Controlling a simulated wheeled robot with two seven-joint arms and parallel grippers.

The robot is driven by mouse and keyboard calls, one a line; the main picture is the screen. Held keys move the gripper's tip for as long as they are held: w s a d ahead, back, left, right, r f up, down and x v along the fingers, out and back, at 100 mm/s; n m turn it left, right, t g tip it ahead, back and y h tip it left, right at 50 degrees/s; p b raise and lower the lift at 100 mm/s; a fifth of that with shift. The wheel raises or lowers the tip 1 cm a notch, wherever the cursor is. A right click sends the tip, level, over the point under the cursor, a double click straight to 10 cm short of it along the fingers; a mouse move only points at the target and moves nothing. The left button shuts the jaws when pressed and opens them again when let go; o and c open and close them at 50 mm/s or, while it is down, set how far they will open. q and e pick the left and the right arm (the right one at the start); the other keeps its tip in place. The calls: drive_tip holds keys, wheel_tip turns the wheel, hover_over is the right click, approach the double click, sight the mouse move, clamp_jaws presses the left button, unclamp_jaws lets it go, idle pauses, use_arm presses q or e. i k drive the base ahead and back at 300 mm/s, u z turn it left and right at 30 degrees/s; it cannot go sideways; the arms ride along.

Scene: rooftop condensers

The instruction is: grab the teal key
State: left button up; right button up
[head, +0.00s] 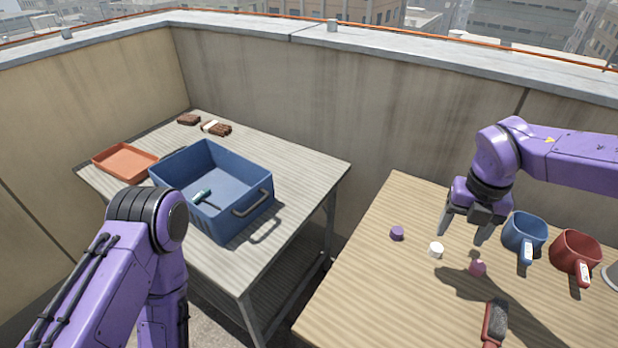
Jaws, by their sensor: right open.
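A small teal item with a thin dark end, which looks like the teal key (201,196), lies inside the blue bin (235,226) on the left table. It is small in the picture, so its exact shape is hard to tell. My right gripper (463,229) is open and empty above the right wooden table, far to the right of the bin. My left arm rises in front of the left table, near the bin's left front side. Its gripper is out of sight.
The left table (305,165) also holds an orange tray (124,163) and brown blocks (216,128). Below my right gripper are purple (397,233), white (436,250) and pink (478,268) pieces.

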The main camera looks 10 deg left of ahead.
sight(200, 196)
drive_tip(key=u, duration=1)
